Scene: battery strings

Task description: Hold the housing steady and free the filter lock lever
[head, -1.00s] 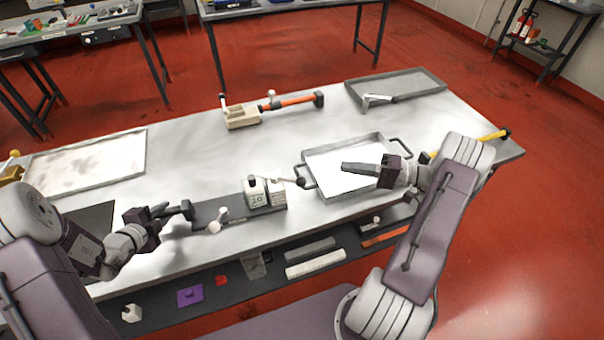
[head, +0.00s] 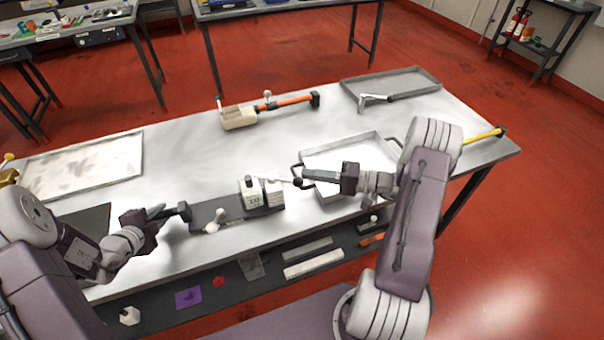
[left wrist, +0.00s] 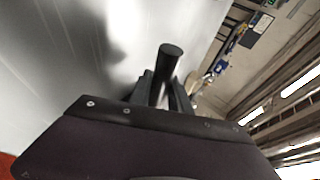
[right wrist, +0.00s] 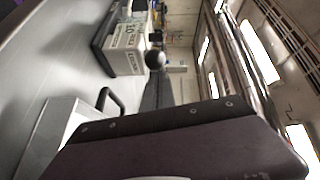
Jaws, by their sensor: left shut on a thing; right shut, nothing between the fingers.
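The housing (head: 251,194) is a small off-white block with printed labels, standing on a dark base plate (head: 236,212) near the front of the bench. It also shows in the right wrist view (right wrist: 126,50). The lever (head: 275,180) reaches right from the housing and ends in a dark ball knob (right wrist: 155,60). My left gripper (head: 170,212) is shut on a dark upright handle (left wrist: 171,50) at the left end of the base plate. My right gripper (head: 306,177) is shut and empty, its tips close to the knob; I cannot tell whether they touch.
A grey tray (head: 372,139) with dark handles lies under my right gripper. A cream tool with an orange bar (head: 240,118) and a second tray (head: 425,73) lie farther back. A flat tray (head: 132,150) lies at left. The bench middle is clear.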

